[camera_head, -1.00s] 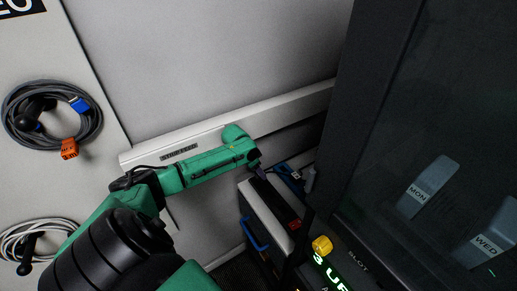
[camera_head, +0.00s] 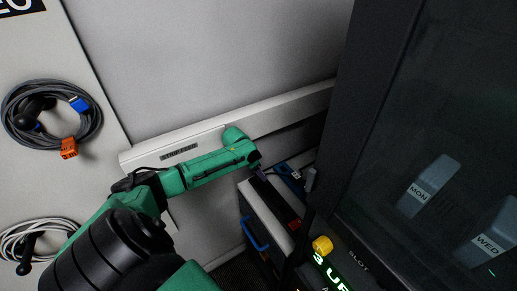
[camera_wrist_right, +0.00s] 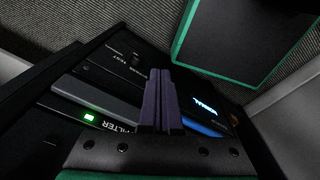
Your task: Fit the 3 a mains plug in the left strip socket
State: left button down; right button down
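My left arm comes in from the lower left in the head view. Its gripper (camera_head: 258,172) is small and dark there, over the back end of a pale-topped box (camera_head: 262,204); its finger opening is unclear. My right gripper (camera_wrist_right: 163,98) shows in the right wrist view as two purple fingers close together, with no object visible between them, above a dark labelled panel. A grey cable coil (camera_head: 94,124) hangs on the left wall with a black plug, a blue connector and an orange piece. A white cable coil (camera_head: 52,224) with a black plug hangs below. I cannot identify the 3 A plug or the left strip socket.
A pale rail (camera_head: 225,128) runs along the back wall. A dark glass-fronted cabinet (camera_head: 385,130) fills the right side. A blue handle (camera_head: 256,236) and a yellow knob (camera_head: 322,245) stand near the box. The wrist view shows a lit green indicator (camera_wrist_right: 89,117).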

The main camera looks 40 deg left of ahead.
pick_arm(q)
jog(key=shift+f, duration=0.4)
dwell(0.4)
grip_release()
jog(key=shift+r, duration=0.15)
